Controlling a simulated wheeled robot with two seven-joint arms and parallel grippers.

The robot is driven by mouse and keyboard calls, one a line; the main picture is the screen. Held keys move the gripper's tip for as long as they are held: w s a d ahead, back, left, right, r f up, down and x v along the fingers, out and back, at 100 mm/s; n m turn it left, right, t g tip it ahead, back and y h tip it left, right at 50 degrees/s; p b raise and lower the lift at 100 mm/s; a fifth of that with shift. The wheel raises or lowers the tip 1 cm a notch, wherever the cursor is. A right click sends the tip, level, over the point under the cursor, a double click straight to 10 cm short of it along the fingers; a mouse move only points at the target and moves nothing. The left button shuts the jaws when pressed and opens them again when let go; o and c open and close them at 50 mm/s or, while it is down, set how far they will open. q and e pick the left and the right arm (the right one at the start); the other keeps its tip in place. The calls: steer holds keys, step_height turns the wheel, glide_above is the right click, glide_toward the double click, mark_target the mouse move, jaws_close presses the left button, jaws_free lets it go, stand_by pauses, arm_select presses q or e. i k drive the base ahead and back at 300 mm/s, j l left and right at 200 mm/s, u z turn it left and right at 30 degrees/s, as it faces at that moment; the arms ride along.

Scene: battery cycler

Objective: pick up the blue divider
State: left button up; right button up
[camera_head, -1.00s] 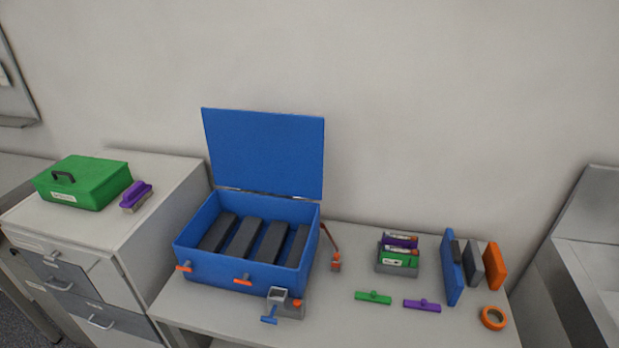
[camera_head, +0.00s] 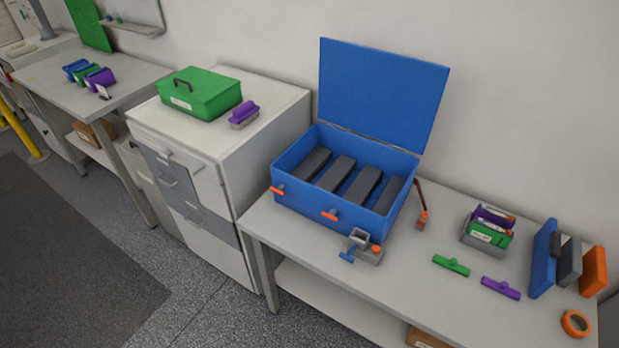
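The blue divider (camera_head: 544,259) is a flat upright panel at the right end of the workbench. It stands beside a dark grey divider (camera_head: 570,262) and an orange divider (camera_head: 594,270), at the left of this row. Neither of my grippers shows in the head view.
A blue case (camera_head: 352,209) with its lid open holds several dark blocks on the workbench (camera_head: 400,284). A grey holder, green and purple clips, and an orange tape ring (camera_head: 575,323) lie nearer the divider. A drawer cabinet (camera_head: 230,150) with a green box (camera_head: 200,95) stands left.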

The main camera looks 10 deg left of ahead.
mark_target(547, 242)
steer(key=z, duration=1.5)
